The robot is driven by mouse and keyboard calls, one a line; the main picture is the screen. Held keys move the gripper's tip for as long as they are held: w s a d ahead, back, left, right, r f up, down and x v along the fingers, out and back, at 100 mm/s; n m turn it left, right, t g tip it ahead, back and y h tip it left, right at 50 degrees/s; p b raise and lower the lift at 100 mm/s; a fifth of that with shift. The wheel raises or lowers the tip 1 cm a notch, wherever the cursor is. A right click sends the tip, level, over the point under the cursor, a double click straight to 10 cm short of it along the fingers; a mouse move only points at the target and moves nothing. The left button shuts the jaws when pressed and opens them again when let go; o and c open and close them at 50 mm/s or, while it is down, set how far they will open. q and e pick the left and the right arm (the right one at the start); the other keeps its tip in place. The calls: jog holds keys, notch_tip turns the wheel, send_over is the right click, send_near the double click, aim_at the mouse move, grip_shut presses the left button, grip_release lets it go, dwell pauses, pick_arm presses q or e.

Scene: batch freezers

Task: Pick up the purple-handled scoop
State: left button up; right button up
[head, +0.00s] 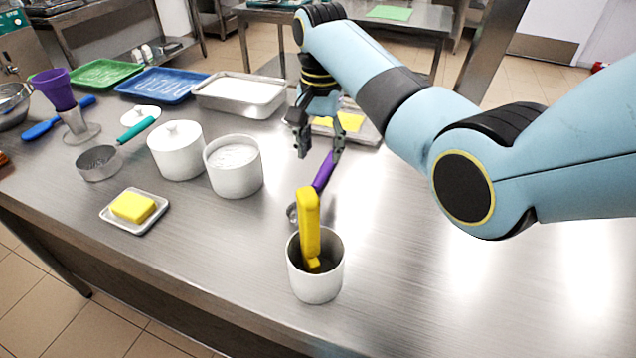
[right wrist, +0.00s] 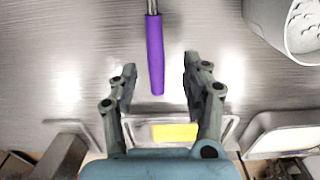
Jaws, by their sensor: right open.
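The purple-handled scoop (head: 323,172) lies on the steel table in the head view. Its metal end is partly hidden behind the white pot with the yellow handle. In the right wrist view its purple handle (right wrist: 156,60) points down between my open fingers, and its metal end runs out of the top edge. My right gripper (head: 319,150) is open above the handle's far end. In the right wrist view my right gripper (right wrist: 158,75) has one finger on each side of the handle, with a gap on both sides. My left gripper is not in view.
A white pot (head: 315,283) holding a yellow-handled tool stands near the table's front edge. A white tub (head: 234,178) and a lidded jar (head: 176,152) stand left of the scoop. A tray (head: 367,132) with yellow pieces is behind my gripper. The table's right side is clear.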

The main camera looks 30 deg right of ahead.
aim_at(323, 170)
jog(key=shift+f, duration=0.4)
jog(key=f, duration=0.3)
jog(key=shift+s+d+f, duration=0.25)
jog(key=shift+f, duration=0.5)
jog(key=shift+w+f, duration=0.1)
jog(key=shift+c, duration=1.3)
jog(key=c, duration=0.4)
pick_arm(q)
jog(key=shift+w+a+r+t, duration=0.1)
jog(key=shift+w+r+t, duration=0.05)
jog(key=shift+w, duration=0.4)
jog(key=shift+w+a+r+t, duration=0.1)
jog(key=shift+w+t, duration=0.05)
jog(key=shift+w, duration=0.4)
pick_arm(e)
grip_shut()
